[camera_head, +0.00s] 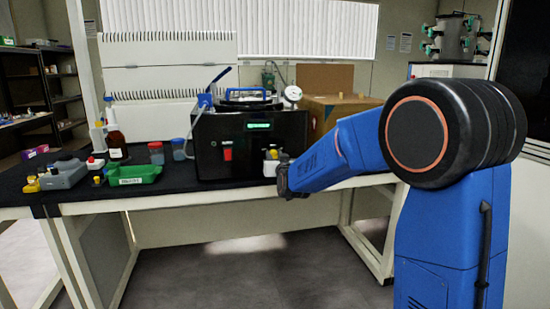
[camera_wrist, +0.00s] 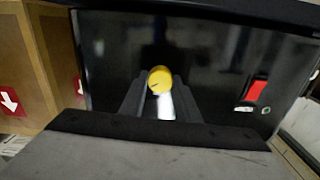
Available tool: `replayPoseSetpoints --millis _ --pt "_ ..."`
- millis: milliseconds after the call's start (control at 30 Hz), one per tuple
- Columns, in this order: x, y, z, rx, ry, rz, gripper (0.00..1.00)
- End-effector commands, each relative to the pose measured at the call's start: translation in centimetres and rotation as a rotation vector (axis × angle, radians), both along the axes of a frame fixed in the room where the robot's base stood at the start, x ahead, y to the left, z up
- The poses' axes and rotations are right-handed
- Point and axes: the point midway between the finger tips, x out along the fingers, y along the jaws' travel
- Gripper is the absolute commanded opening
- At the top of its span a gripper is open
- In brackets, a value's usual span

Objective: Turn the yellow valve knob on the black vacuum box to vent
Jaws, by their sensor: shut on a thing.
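The black vacuum box (camera_head: 205,140) stands on the dark bench, with a green lit display and a red switch (camera_head: 228,151) on its front. The yellow valve knob (camera_wrist: 159,79) is on the box's front panel (camera_wrist: 205,60) in the wrist view, with a small dark mark on its face. My gripper (camera_wrist: 160,88) is shut on the knob, a finger on each side of it. The red switch also shows in the wrist view (camera_wrist: 256,90).
A cardboard box (camera_head: 335,108) stands right of the vacuum box. A green tray (camera_head: 134,174), brown bottle (camera_head: 116,147) and several small jars stand on the bench (camera_head: 75,196) to the left.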

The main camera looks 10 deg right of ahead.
Motion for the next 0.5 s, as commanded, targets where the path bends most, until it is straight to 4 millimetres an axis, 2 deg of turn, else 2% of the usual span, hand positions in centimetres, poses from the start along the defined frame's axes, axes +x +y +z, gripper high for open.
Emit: replayPoseSetpoints --millis 267,500 --pt "-0.01 0.02 -0.01 -0.083 0.0 0.0 0.07" --pt "-0.01 0.08 -0.01 -0.265 0.0 0.0 0.07"
